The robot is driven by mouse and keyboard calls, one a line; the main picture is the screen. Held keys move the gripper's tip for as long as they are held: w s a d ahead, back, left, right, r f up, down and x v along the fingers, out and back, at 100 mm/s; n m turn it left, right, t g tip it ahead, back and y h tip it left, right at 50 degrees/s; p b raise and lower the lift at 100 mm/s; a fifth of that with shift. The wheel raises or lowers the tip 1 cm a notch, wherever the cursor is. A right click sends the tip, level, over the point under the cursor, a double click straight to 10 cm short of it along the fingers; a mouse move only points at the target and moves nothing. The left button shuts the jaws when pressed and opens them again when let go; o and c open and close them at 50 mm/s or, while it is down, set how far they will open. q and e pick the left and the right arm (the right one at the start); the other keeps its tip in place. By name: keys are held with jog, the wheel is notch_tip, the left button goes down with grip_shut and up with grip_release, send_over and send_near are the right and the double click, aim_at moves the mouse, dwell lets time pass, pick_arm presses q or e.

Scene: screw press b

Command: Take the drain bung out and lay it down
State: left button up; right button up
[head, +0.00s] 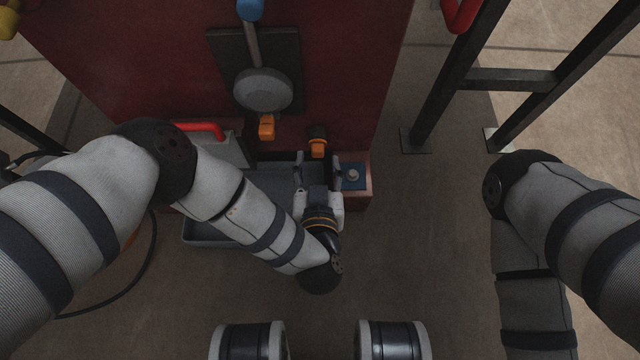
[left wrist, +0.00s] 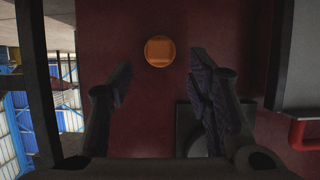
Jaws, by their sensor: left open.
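The drain bung (head: 318,145) is an orange plug in a dark collar low on the front of the dark red press body. In the left wrist view it is an orange round face with a squarish middle (left wrist: 160,51), seated in the red wall. My left gripper (head: 318,168) is open and empty in front of the bung. In the left wrist view its two fingers (left wrist: 160,82) stand apart on either side of the bung's line, with a gap to it. My right arm shows at the right, but its gripper is out of view.
A grey tray (head: 193,232) lies below the press front. A blue pad (head: 354,185) with a small tan piece sits on a ledge right of the bung. Another orange piece (head: 267,127) hangs under a grey disc (head: 263,90). A red handle (head: 201,127) and black frame (head: 508,80) flank these.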

aim_at(318, 153)
pick_arm(q)
jog(key=b+x, duration=0.1)
jog(key=x, duration=0.3)
jog(key=shift+w+f+b, duration=0.15)
jog(key=shift+w+b, duration=0.15)
pick_arm(e)
jog(key=shift+s+f, duration=0.35)
jog(key=shift+f, duration=0.3)
pick_arm(q)
jog(key=shift+c, duration=0.2)
grip_shut()
jog(key=shift+s+p, duration=0.8)
jog(key=shift+s, duration=0.75)
pick_arm(e)
jog(key=shift+r, duration=0.65)
pick_arm(q)
jog(key=shift+s+p, duration=0.4)
jog(key=shift+s, duration=0.65)
pick_arm(e)
jog(key=shift+w+r, duration=0.1)
jog(key=shift+r, duration=0.25)
